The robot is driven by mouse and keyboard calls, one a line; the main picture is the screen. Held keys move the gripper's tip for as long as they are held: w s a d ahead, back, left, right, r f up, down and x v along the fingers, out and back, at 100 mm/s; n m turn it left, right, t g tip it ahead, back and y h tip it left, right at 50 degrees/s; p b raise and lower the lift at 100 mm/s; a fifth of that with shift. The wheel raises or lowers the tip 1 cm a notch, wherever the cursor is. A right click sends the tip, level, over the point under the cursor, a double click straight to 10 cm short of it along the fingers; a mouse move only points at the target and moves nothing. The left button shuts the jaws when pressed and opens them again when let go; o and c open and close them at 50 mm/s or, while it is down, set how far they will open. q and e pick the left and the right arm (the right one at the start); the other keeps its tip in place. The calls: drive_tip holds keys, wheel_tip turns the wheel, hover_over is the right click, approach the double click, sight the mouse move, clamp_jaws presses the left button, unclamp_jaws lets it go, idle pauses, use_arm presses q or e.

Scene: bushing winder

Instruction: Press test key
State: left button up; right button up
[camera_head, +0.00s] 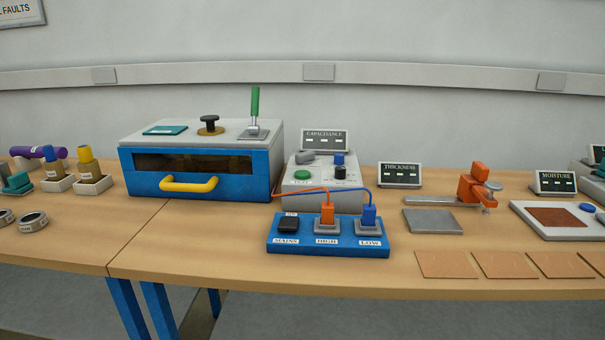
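The grey capacitance unit (322,190) stands at the middle of the bench, with a CAPACITANCE display (325,140) at its back. A round green button (302,175) is on its sloped top at the left. A grey knob (305,157), a blue post (339,158) and a black post (340,172) are also on that top. No readable label marks any of these as the test key, so I cannot tell which it is. Neither of my grippers is in view.
A blue block (328,246) in front holds a black MAINS switch (289,223), an orange plug (327,213) and a blue plug (369,214), with leads arching back. A blue box with yellow handle (188,184) stands left. Bench front left of the block is clear.

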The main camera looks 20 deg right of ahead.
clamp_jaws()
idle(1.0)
